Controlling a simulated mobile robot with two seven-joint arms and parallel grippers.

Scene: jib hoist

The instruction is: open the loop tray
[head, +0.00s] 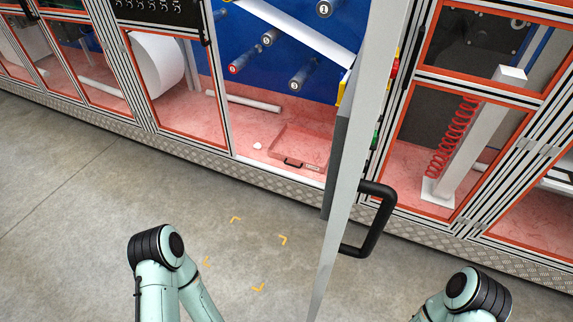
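What looks like the loop tray (318,150) is a shallow reddish see-through tray on the red floor of the machine bay. It has a small black handle (293,162) and a small pale label at its front edge. Its right side lies close to the open door's edge in the picture. It looks flush in the bay; I cannot tell whether it is pulled out at all. Neither gripper is in view.
An open door (348,150) with a large black handle (376,220) stands out toward me, right of the tray. Rollers (305,73) and a white web hang above. A small white lump (257,146) lies left of the tray. Yellow corner marks (258,287) lie on clear concrete floor.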

